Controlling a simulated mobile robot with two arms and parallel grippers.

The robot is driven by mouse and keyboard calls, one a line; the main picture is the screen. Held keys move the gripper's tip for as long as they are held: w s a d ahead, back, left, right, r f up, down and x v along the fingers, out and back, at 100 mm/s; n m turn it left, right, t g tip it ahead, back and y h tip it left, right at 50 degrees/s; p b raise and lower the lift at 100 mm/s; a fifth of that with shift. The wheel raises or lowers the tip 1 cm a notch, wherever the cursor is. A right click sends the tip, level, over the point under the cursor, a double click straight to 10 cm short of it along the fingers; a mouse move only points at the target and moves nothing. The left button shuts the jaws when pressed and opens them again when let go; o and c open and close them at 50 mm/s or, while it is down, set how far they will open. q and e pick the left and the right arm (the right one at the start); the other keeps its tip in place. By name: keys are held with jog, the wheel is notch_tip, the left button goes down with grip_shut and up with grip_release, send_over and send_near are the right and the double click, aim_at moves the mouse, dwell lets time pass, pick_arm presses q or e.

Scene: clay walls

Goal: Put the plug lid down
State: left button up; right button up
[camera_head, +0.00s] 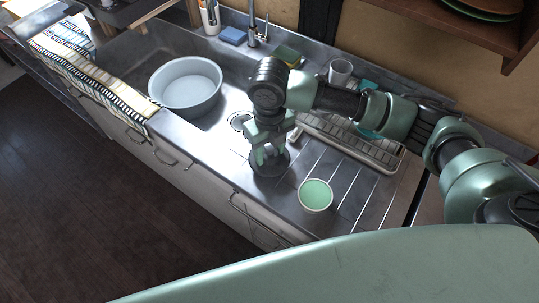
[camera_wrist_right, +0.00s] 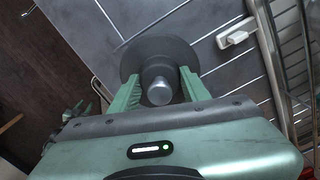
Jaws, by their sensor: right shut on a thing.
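The plug lid (camera_head: 260,172) is a dark round disc by the drainboard's front left, near the sink's edge. My right gripper (camera_head: 270,157) comes down over it from above and is shut on it. In the right wrist view the lid (camera_wrist_right: 145,58) shows as a wide dark disc with a silver knob, which sits between the two green fingers of the gripper (camera_wrist_right: 160,88). The disc lies beyond the fingertips, over the grey grooved surface. I cannot tell whether its underside touches the metal.
A white basin (camera_head: 185,82) sits in the sink at left, near a drain hole (camera_head: 240,121). Grooved metal lies free at front right.

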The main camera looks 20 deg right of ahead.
aim_at(269, 158)
jog(key=shift+f, duration=1.5)
jog(key=o, duration=1.5)
jog(key=shift+f, duration=0.15)
jog(key=shift+c, duration=0.2)
notch_tip(269, 158, up, 12)
jog(key=shift+r+b, duration=0.2)
jog(key=shift+b, duration=0.3)
